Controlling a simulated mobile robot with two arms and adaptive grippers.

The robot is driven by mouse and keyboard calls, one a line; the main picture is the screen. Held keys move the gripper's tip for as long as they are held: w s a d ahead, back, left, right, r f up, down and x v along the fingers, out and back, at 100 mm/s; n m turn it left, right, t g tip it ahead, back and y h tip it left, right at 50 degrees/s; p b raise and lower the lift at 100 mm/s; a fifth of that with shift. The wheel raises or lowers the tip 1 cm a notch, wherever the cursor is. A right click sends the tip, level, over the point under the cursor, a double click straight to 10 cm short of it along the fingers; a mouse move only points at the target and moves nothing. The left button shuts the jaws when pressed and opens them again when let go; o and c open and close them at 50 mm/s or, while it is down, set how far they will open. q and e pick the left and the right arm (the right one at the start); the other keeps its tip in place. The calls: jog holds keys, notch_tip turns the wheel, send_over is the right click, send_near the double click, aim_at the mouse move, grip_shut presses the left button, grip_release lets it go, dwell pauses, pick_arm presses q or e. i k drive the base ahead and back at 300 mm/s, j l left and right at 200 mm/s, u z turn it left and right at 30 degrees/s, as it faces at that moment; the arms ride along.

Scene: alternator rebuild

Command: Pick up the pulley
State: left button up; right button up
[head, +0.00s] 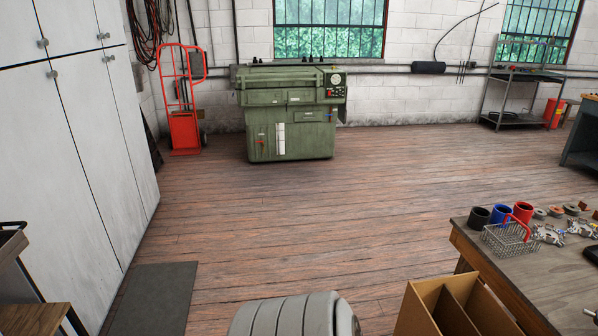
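I cannot make out a pulley for certain. Several small round parts (556,211) lie at the back of the workbench (556,282) on the right, too small to identify. Bright metal parts (578,228) lie in front of them, also too small to name. Neither of my grippers is in view.
A black, a blue and a red cup (523,211) and a wire basket (509,239) stand at the bench's left corner. A divided wooden box (447,308) is below it. White cabinets (75,160) line the left, and a green machine (291,112) stands behind open floor (290,215).

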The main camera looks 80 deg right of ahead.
aim_at(569, 208)
jog(key=z, duration=4.25)
